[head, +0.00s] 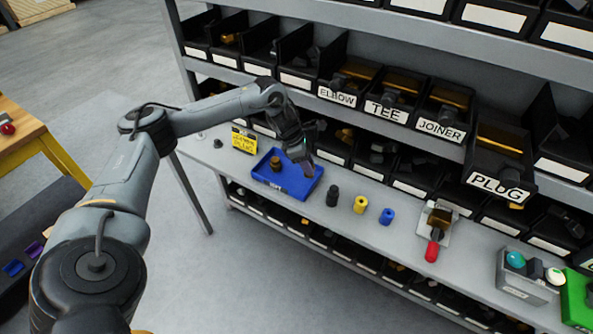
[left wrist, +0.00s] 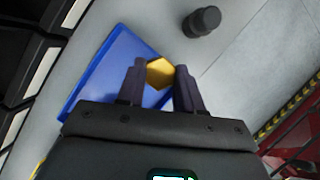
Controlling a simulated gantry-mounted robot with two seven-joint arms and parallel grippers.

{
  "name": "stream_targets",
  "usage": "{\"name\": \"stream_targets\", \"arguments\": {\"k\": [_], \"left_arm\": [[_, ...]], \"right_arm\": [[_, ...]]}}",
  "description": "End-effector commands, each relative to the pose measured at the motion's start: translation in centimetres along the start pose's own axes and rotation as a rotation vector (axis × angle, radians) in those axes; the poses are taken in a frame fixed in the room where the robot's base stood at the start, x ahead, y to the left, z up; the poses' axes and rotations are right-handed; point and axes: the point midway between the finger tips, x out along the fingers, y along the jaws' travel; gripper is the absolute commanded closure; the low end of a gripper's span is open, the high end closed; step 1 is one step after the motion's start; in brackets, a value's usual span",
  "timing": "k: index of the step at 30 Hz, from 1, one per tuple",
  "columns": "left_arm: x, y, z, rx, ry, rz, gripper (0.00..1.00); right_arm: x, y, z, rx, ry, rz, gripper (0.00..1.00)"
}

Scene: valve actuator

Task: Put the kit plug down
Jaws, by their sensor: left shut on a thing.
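My left gripper (head: 303,166) reaches over the right part of the blue tray (head: 262,175). In the left wrist view its two dark fingers (left wrist: 160,85) are shut on a yellow, flat-faced piece, which I take for the kit plug (left wrist: 160,72). The blue tray (left wrist: 98,75) lies beneath and to the left of the fingers there. The fingers and arm hide the plug in the head view, and I cannot tell whether it touches the tray. A small brown fitting (head: 275,163) stands in the tray. My right gripper is in neither view.
Beside the tray on the grey bench stand a black fitting (head: 332,195), a yellow one (head: 360,204) and a blue one (head: 386,216). A yellow sign (head: 244,141) stands behind left. Labelled bins, including the PLUG bin (head: 497,185), rise behind.

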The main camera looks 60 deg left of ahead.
Motion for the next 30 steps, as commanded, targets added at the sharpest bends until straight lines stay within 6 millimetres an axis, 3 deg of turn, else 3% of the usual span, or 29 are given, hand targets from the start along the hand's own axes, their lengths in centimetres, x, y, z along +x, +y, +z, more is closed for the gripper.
{"name": "stream_targets", "arguments": {"k": [3, 9, 16, 24, 30], "left_arm": [[0.6, 1.6, -1.9, -0.004, 0.001, 0.001, 1.00], [1.2, 3.1, -3.6, -0.001, -0.001, 0.000, 1.00], [1.9, 3.4, -4.2, 0.001, -0.001, 0.000, 1.00], [4.7, 3.4, -5.4, 0.000, 0.000, 0.000, 1.00], [5.0, 3.4, -5.5, 0.001, -0.001, 0.000, 1.00]], "right_arm": [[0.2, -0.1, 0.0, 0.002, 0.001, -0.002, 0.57], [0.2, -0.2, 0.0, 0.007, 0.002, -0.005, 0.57], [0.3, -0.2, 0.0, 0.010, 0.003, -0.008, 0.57], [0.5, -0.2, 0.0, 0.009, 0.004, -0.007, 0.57], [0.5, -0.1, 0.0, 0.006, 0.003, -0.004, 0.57]]}}
